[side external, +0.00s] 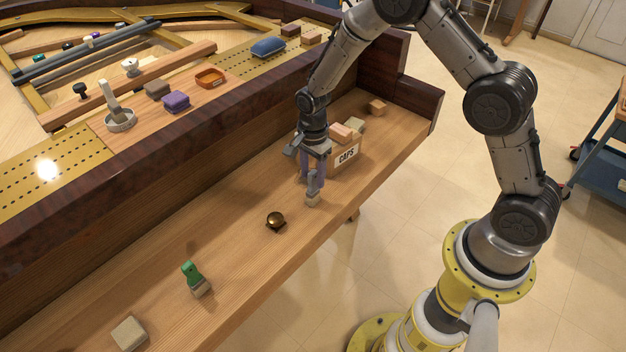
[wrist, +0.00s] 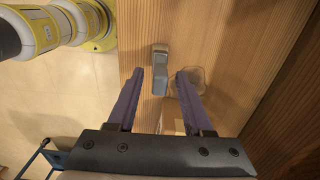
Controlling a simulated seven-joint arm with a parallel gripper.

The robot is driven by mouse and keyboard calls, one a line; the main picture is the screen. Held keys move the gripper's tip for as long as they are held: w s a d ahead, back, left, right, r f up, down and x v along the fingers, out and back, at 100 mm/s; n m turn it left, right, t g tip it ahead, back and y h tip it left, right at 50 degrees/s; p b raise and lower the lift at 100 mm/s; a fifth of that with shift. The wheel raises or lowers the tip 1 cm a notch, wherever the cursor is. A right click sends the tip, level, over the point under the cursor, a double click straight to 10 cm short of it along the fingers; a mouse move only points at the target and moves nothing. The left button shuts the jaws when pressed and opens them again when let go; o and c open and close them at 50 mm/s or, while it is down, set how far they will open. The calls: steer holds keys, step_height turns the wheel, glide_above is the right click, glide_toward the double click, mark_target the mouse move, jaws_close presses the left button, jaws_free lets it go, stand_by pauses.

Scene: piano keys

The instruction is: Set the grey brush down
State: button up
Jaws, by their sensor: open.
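The grey brush (side external: 313,184) stands upright on the wooden ledge, its pale bristle block down on the wood. In the wrist view the grey brush (wrist: 160,68) shows between and slightly beyond my fingertips, with a gap on both sides. My gripper (side external: 312,174) is open around or just over the brush, pointing down; in the wrist view my gripper (wrist: 163,74) shows its two purple fingers spread apart. Some of the brush is hidden by the fingers in the side view.
A box labelled CAPS (side external: 345,155) with blocks on it stands close behind my gripper. A brass knob (side external: 276,220), a green brush (side external: 192,278) and a pale block (side external: 129,333) lie nearer along the ledge. The dark piano rim (side external: 200,123) rises at left.

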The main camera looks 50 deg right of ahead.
step_height(320, 180, up, 10)
steer(key=shift+f, duration=0.1)
steer(key=s+r+n+t, duration=0.2)
steer(key=s+r+n, duration=0.35)
steer(key=r, duration=0.45)
steer(key=s+r+n+t, duration=0.1)
steer(key=s+r+n, duration=0.3)
steer(key=s, duration=0.6)
steer(key=s+r+n+t, duration=0.2)
steer(key=s+r+n, duration=0.2)
steer(key=s+n, duration=0.4)
steer(key=s+d, duration=0.1)
steer(key=s, duration=0.2)
steer(key=shift+r+t, duration=0.2)
steer(key=shift+t, duration=0.1)
